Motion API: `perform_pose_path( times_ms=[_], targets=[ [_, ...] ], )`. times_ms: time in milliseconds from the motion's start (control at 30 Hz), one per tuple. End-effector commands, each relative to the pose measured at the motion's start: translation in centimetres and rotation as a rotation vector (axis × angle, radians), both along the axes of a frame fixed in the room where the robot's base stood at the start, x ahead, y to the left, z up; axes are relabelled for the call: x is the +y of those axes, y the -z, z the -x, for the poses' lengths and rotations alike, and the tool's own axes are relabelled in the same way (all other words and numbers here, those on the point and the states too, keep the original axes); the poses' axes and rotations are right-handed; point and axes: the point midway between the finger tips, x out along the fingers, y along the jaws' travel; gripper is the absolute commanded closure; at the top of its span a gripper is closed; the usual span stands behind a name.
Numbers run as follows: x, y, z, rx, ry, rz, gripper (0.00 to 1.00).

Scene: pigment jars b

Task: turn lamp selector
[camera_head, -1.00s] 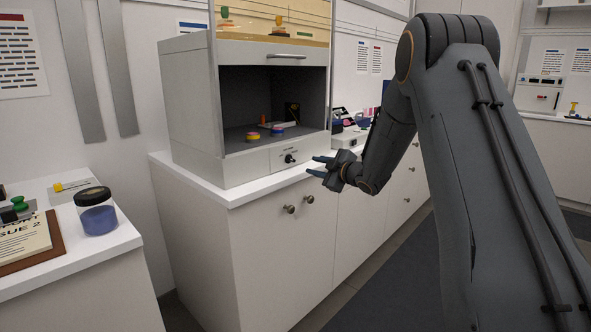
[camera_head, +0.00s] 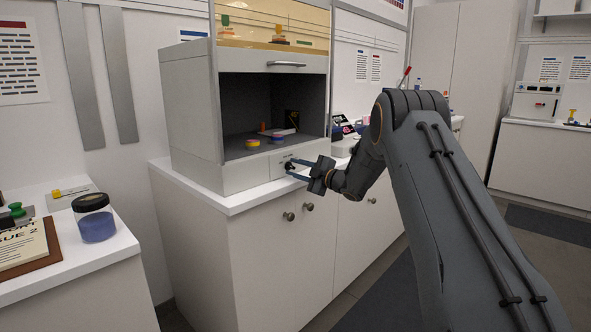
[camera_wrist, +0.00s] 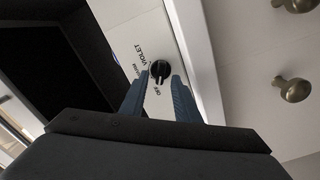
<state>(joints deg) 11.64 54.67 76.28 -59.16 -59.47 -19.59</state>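The lamp selector (camera_wrist: 160,71) is a small black knob on the pale front panel of the cabinet. In the head view the selector (camera_head: 289,166) is at the panel's right part, below the cabinet's opening. My gripper (camera_wrist: 158,88) is open, with its two blue fingers spread on either side of the knob's near edge. In the head view my gripper (camera_head: 297,170) is at the panel. I cannot tell whether the fingers touch the knob.
The viewing cabinet (camera_head: 190,110) holds small coloured jars (camera_head: 253,142) inside its dark opening. It stands on a white counter (camera_head: 240,197) with round door knobs (camera_head: 289,216) below. A jar of blue pigment (camera_head: 95,222) stands on the left counter.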

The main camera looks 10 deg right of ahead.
Motion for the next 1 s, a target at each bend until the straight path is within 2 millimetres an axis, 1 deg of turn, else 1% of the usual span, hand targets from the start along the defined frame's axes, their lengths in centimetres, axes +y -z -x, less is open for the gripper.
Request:
perform_pose_path(
  times_ms=[233,367,400,767,1000],
  targets=[
    [0.02,0.01,-0.07,0.000,0.001,0.000,0.71],
    [0.01,0.01,-0.07,0.000,0.001,0.000,0.93],
    [0.01,0.01,-0.06,0.000,0.001,0.000,1.00],
    [-0.02,-0.01,-0.06,0.020,0.001,-0.026,1.00],
    [-0.08,-0.12,-0.11,0.098,0.001,-0.133,1.00]
  ],
)
